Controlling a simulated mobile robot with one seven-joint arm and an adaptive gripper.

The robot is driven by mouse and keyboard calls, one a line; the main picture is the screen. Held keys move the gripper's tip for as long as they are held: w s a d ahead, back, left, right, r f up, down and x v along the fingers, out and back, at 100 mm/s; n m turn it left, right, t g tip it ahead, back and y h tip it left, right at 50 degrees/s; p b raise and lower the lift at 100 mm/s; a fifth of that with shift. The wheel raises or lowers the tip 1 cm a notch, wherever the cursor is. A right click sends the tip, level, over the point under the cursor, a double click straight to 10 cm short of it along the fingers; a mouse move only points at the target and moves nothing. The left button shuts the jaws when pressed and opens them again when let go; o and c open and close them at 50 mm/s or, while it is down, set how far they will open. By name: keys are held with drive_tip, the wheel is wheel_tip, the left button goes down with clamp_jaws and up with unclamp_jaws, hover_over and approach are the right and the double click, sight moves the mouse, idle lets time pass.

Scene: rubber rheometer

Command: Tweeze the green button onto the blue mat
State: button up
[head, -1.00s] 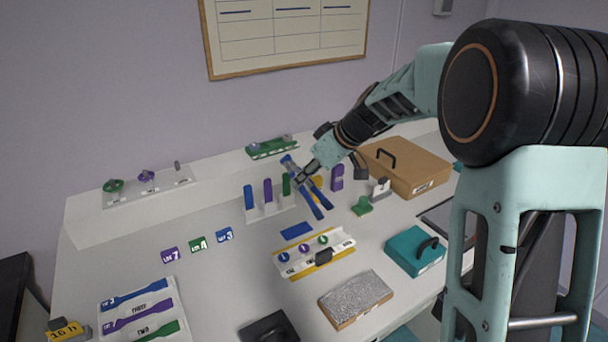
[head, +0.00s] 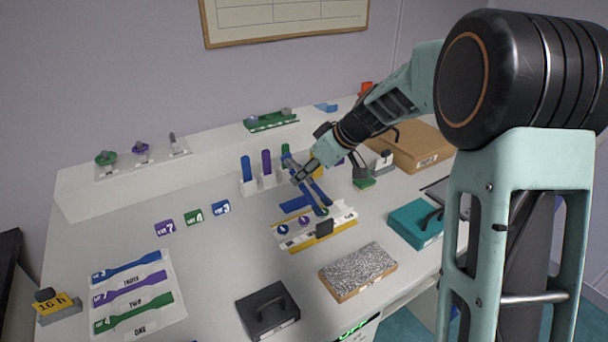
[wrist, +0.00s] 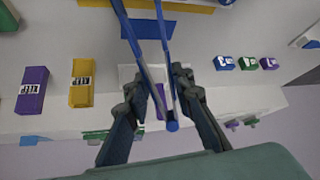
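My gripper (head: 303,172) is shut on blue tweezers (head: 313,191). In the wrist view the tweezers (wrist: 163,75) run between my fingers, their tips beyond the top edge. In the head view the tips point down at the right end of a white rack with a yellow edge (head: 322,240). The green button (head: 322,211) is there, mostly hidden by the tips; I cannot tell whether they grip it. Two blue-purple buttons (head: 283,226) sit to its left. The blue mat (head: 291,205) lies just behind the rack, partly covered by the tweezers; it also shows in the wrist view (wrist: 150,28).
Upright blue and purple pieces (head: 246,170) stand behind the mat. A grey speckled block (head: 358,270), a teal box (head: 414,224) and a black case (head: 267,311) are in front and right. Small labelled blocks (head: 193,217) stand left, with free table around them.

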drive_tip(key=shift+f, duration=0.3)
clamp_jaws()
wheel_tip(320, 180, up, 12)
drive_tip(key=p, duration=0.6)
drive_tip(key=shift+w+a+r, duration=0.1)
idle(0.4)
